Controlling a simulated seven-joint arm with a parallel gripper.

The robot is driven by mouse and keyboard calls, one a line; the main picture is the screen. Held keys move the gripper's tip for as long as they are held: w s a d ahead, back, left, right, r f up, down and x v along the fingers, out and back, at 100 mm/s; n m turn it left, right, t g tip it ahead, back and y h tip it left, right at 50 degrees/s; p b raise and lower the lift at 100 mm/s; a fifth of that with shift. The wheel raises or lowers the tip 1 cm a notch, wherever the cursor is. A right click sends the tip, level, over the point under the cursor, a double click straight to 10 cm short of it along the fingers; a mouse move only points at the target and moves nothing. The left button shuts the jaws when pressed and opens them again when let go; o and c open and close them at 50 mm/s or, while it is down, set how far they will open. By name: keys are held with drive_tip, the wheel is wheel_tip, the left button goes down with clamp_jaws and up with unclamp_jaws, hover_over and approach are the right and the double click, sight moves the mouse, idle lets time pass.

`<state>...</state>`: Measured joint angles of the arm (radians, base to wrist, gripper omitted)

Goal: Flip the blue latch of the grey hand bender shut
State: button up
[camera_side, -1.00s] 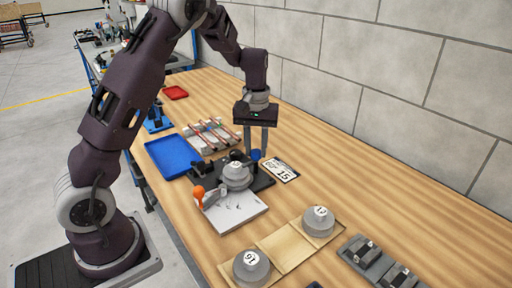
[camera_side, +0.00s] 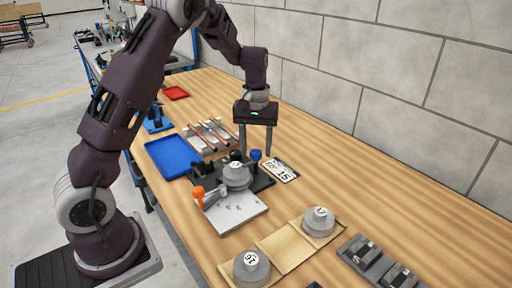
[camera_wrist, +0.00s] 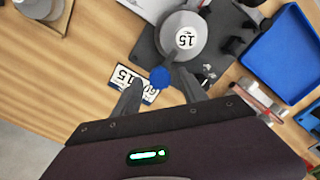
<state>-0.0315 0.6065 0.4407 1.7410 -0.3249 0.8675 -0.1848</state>
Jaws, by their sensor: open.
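The grey hand bender (camera_side: 237,174) sits on a dark base plate, with a round grey former marked 15. It also shows at the top of the wrist view (camera_wrist: 183,36). Its blue latch (camera_side: 256,155) is a round blue knob at the wall side of the former. In the wrist view the blue latch (camera_wrist: 160,77) appears between my two fingertips. My gripper (camera_side: 255,152) is open, pointing down, with one finger on each side of the latch in the picture. I cannot tell whether either finger touches it.
An orange-tipped handle (camera_side: 198,192) stands beside a white plate (camera_side: 234,213). A card marked 60° 15 (camera_side: 281,170) lies close to the latch. A blue tray (camera_side: 172,156) and a rack of tubes (camera_side: 209,136) lie behind. Spare formers (camera_side: 319,221) are in front.

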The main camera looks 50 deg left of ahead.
sight(256, 151)
wheel_tip(256, 151, up, 7)
drive_tip(key=shift+f, duration=0.1)
drive_tip(key=s+d+r+m+t, duration=0.2)
drive_tip(key=s+d+r, duration=0.4)
drive_tip(key=s+r, duration=0.1)
drive_tip(key=s+d+m+t, duration=0.1)
drive_tip(key=s+d+m, duration=0.2)
drive_tip(key=s, duration=0.6)
drive_tip(key=s+d+r+m+t, duration=0.1)
drive_tip(key=s+d+m, duration=0.3)
drive_tip(key=s, duration=0.6)
drive_tip(key=shift+d+r+t, duration=0.15)
drive_tip(key=shift+d+t, duration=0.15)
drive_tip(key=shift+t, duration=0.5)
